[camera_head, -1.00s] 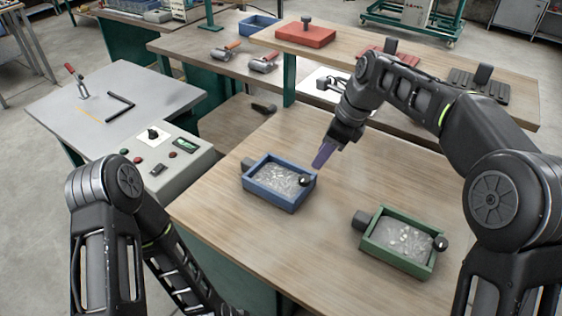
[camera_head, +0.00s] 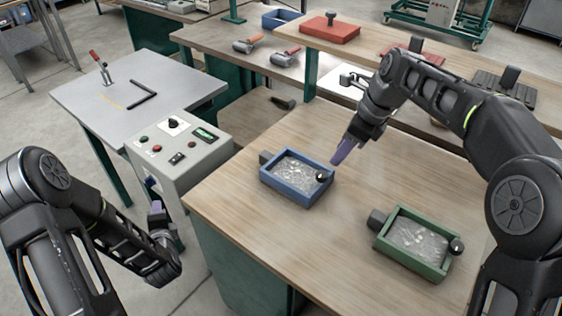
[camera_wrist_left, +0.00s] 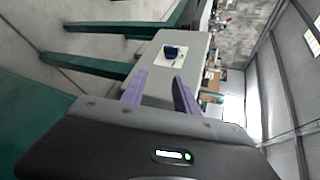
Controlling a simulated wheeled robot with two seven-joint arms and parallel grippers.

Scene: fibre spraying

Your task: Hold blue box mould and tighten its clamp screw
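The blue box mould (camera_head: 283,194) sits on the wooden table, filled with a pale, clear-looking mass. A round black knob (camera_head: 323,175), seemingly its clamp screw, is at its right end, and a dark block (camera_head: 266,158) is at its left end. My right gripper (camera_head: 341,153) points down just above and right of the knob, apart from the mould; its finger gap cannot be made out. My left gripper (camera_head: 154,208) is low at the left, beside the control box and away from the mould. In the left wrist view its two purple fingers (camera_wrist_left: 159,90) are apart and empty.
A green box mould (camera_head: 412,262) stands on the same table (camera_head: 250,245), front right. A control box (camera_head: 205,151) with buttons and a dark knob lies between my left gripper and the mould. A second bench with red moulds (camera_head: 330,30) is behind. Table front is clear.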

